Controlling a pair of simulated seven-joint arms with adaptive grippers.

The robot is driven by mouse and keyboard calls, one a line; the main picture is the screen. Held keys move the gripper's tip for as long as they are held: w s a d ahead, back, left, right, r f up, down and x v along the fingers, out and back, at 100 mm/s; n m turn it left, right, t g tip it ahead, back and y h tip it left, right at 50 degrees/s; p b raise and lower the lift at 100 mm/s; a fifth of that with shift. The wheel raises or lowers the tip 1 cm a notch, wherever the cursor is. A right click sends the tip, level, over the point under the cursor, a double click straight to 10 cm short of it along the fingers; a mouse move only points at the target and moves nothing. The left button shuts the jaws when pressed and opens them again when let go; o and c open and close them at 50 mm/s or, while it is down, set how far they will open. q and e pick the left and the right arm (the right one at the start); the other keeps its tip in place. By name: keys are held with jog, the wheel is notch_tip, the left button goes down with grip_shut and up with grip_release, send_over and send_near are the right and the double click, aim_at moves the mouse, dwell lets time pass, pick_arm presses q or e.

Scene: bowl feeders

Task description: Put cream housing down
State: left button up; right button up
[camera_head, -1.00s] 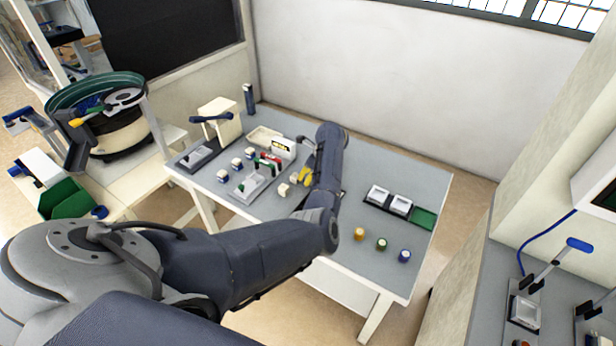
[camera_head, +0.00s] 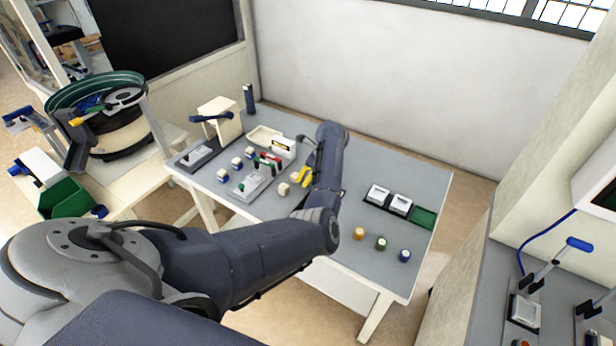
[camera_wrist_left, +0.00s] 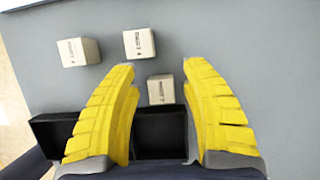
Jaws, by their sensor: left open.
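Three small cream housings with printed labels show in the left wrist view. One housing (camera_wrist_left: 160,89) sits between my open fingers, beside the black tray, with a gap on each side. A second housing (camera_wrist_left: 138,43) lies just past the left fingertip. A third housing (camera_wrist_left: 77,51) lies further left. My left gripper (camera_wrist_left: 163,66) is open, its yellow fingers low over the grey table. In the head view, the left gripper (camera_head: 302,178) is partly hidden by my arm, and one cream housing (camera_head: 283,188) shows left of it. My right gripper is not in view.
A black compartment tray (camera_wrist_left: 65,128) lies under my fingers. In the head view, a grey fixture (camera_head: 248,186) and several blue-and-white blocks (camera_head: 222,176) stand to the left. White parts (camera_head: 378,194) in a dark tray and coloured round pieces (camera_head: 381,243) lie to the right.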

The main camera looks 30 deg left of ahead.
pick_arm(q)
jog(key=v, duration=1.1)
jog(key=shift+o, duration=0.7)
jog(key=shift+d+r, duration=0.2)
jog(key=shift+r, duration=0.2)
notch_tip(320, 180, up, 4)
jog(key=d, duration=0.3)
jog(key=x, duration=1.1)
jog(key=shift+w+a, duration=0.1)
jog(key=shift+x, duration=3.25)
